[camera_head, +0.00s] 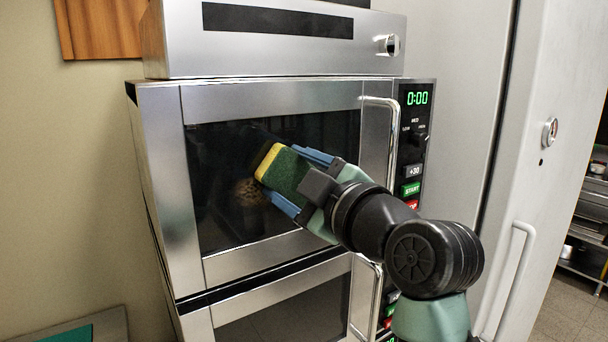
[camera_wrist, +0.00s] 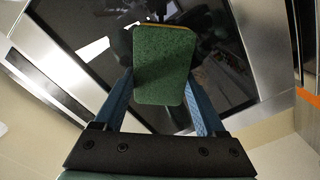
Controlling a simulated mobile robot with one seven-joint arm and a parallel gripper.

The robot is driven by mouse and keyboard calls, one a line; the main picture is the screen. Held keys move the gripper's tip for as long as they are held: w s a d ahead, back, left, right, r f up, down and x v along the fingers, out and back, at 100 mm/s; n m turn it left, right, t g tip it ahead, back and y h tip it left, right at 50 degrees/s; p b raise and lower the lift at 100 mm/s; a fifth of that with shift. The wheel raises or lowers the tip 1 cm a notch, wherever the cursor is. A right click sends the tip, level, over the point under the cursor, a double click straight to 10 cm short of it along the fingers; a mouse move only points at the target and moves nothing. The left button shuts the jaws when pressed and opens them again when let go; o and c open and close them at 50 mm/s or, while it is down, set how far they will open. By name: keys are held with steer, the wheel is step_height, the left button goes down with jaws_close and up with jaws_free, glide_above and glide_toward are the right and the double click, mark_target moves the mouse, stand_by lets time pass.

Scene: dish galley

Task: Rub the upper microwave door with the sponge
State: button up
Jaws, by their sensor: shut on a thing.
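The sponge (camera_head: 286,172) has a green side and a yellow side. My gripper (camera_head: 288,177) is shut on it, with a blue finger on each side. The sponge also shows in the wrist view (camera_wrist: 163,68), between the blue fingers (camera_wrist: 160,98). The upper microwave door (camera_head: 225,165) is closed, with a dark window in a steel frame. The sponge is in front of the middle of this window, its yellow side toward the glass. Whether it touches the glass I cannot tell. My gripper and arm hide part of the door's lower right.
The door's handle (camera_head: 378,140) stands out on its right, beside the control panel (camera_head: 414,150) reading 0:00. A lower microwave (camera_head: 285,305) is stacked beneath, and a steel unit (camera_head: 270,45) sits on top. A tall pale door with a handle (camera_head: 507,280) is at right.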

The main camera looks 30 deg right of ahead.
mark_target(225, 181)
steer(key=shift+s+a+f, duration=0.1)
steer(key=shift+s+a, duration=0.05)
steer(key=shift+a, duration=3.95)
steer(key=shift+s+d, duration=0.15)
steer(key=shift+s, duration=0.4)
steer(key=shift+s+d+b, duration=0.1)
steer(key=shift+s+b, duration=0.3)
steer(key=shift+s, duration=2.1)
steer(key=shift+s, duration=1.5)
